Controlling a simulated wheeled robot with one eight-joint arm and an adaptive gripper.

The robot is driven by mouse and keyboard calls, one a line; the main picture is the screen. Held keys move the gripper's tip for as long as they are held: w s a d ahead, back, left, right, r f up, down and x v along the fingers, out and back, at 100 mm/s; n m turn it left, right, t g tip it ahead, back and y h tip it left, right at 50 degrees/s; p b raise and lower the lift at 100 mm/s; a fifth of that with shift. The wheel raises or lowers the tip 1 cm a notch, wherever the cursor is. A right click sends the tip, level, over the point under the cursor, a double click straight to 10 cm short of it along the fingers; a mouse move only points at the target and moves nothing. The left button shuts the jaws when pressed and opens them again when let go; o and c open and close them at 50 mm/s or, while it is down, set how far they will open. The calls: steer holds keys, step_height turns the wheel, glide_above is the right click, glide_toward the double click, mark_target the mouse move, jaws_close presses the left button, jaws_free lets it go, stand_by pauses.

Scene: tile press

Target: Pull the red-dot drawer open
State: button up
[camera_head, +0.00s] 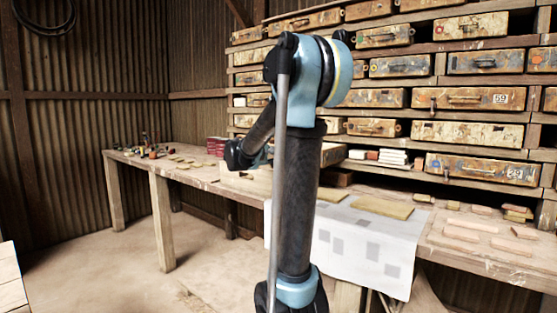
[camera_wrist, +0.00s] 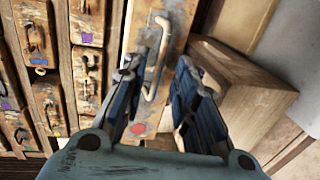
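In the wrist view, the red-dot drawer (camera_wrist: 144,44) has a worn wooden front with a red dot (camera_wrist: 138,128) near its lower end. Its bent metal handle (camera_wrist: 159,62) stands out from the front. My gripper (camera_wrist: 158,68) is open, with one finger on each side of the handle's line. The fingers look apart from the handle, but I cannot tell how deep it sits between them. The drawer's lower edge is partly hidden by my gripper. In the head view, my arm covers the middle, and I cannot make out the gripper or this drawer.
Other worn drawers (camera_wrist: 38,32) with coloured marks lie left in the wrist view; a wooden block (camera_wrist: 240,95) is close on the right. In the head view, a drawer rack (camera_head: 466,98) stands above a workbench (camera_head: 455,250) with tiles and a white cloth (camera_head: 350,245).

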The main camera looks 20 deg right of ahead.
steer(key=v, duration=1)
steer(key=s+d+f+m+g+y, duration=0.2)
steer(key=s+f+y, duration=0.1)
steer(key=s+f, duration=0.55)
steer(key=s+d+f+m+g+y, duration=0.2)
steer(key=s+f+g, duration=0.1)
steer(key=s+f, duration=0.5)
steer(key=s+a+f+m+g+y, duration=0.1)
steer(key=s+a+f+y, duration=0.3)
steer(key=s+f, duration=0.3)
steer(key=s+a+f+m+g+y, duration=0.1)
steer(key=s+a+f, duration=0.4)
steer(key=s, duration=0.5)
step_height(320, 180, down, 3)
steer(key=m+y, duration=0.1)
steer(key=y, duration=0.1)
steer(key=shift+r+y, duration=0.2)
steer(key=shift+y, duration=0.2)
